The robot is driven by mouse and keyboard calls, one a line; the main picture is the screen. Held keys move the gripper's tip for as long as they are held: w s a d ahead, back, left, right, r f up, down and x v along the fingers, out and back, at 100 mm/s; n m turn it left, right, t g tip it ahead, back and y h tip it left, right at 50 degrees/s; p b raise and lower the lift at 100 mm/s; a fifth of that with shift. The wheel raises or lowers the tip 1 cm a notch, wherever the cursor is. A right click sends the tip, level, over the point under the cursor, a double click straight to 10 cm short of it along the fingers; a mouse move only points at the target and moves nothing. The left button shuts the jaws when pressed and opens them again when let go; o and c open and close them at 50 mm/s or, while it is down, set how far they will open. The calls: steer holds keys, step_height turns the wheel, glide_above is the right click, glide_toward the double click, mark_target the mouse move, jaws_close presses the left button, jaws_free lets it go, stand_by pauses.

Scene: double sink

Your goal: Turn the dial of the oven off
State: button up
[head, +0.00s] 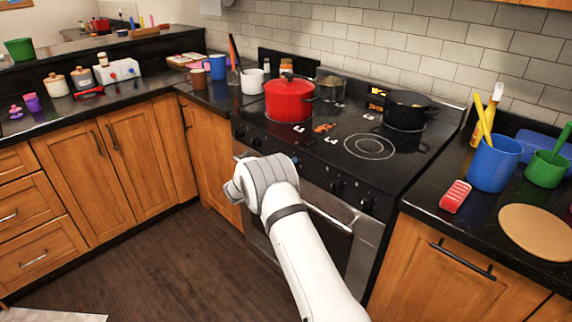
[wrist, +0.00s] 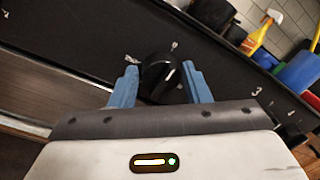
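The oven (head: 338,215) stands in the middle of the head view, with black dials along its front panel. My gripper (wrist: 159,82) is at this panel; its fingers are hidden behind my arm in the head view. In the wrist view, its two blue fingers are spread either side of a black oven dial (wrist: 158,72). The dial has a short white line on its face. A narrow gap seems to show at the left finger; contact on the right cannot be told.
A red pot (head: 289,100) and a black pan (head: 406,109) stand on the cooktop. A blue cup (head: 493,163) and a red-and-white item (head: 455,196) are on the right counter. The oven handle (head: 330,217) juts out below the dials.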

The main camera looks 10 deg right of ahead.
steer(key=o, duration=0.3)
steer(key=v, duration=0.7)
steer(key=shift+s+a, duration=0.15)
steer(key=shift+a, duration=0.2)
steer(key=s+d+r+m+g+y+p, duration=0.1)
steer(key=s+d+r+m+g+y, duration=0.25)
steer(key=s+d+r+m, duration=0.5)
steer(key=s+d+r+m+g+y+p, duration=0.15)
steer(key=s+d+r+m+g, duration=0.35)
steer(key=s, duration=0.6)
steer(key=s+a+r+m+y+p, duration=0.1)
steer(key=s+a+m+y, duration=0.1)
steer(key=s+m, duration=0.4)
steer(key=s+a+r+m+y, duration=0.2)
steer(key=s+m+y, duration=0.3)
steer(key=s, duration=0.6)
steer(key=s+a+r+m+t+y+p, duration=0.1)
steer(key=s+a+m+y, duration=0.1)
steer(key=s+m, duration=0.5)
steer(key=shift+s+a+r+y+p, duration=0.15)
steer(key=shift+s+y, duration=0.2)
steer(key=shift+s, duration=0.3)
steer(key=shift+s+a+r+y+p, duration=0.15)
steer(key=shift+s+y, duration=0.2)
steer(key=shift+s, duration=0.3)
